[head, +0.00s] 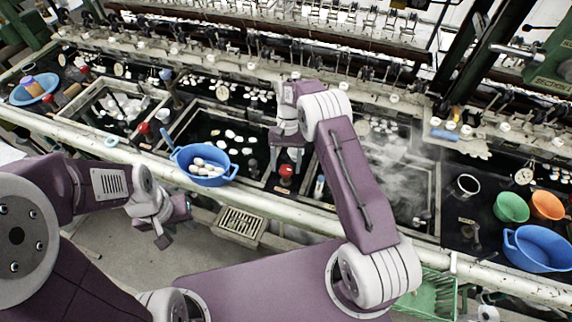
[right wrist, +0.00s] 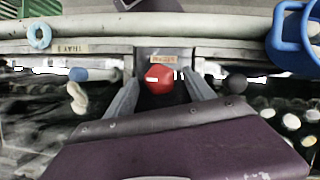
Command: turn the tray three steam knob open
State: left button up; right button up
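A red steam knob (head: 286,171) stands at the front of the basin row, between two dark trays. In the right wrist view, the red knob (right wrist: 158,79) lies between the fingertips of my right gripper (right wrist: 162,90), with a narrow gap showing on each side. In the head view, my right gripper (head: 286,155) points down over this knob with its fingers apart. A small label sits beside the knob, too blurred to read surely. My left gripper (head: 175,226) is open and empty over the floor, in front of the basins.
A blue basin of white cocoons (head: 204,164) stands left of the knob. A pale pipe (head: 258,201) runs along the front. Steam rises over the tray to the right.

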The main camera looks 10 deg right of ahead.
jog(key=b+v, duration=0.1)
jog(key=v, duration=0.8)
dwell(0.4)
jog(key=s+r+t, duration=0.2)
jog(key=s+r, duration=0.4)
jog(key=r, duration=0.7)
jog(key=s+d+f+n+t+h, duration=0.1)
jog(key=s+d+f+n+t, duration=0.2)
jog(key=s+f, duration=0.8)
jog(key=shift+s+f+n, duration=0.3)
jog(key=shift+s, duration=2)
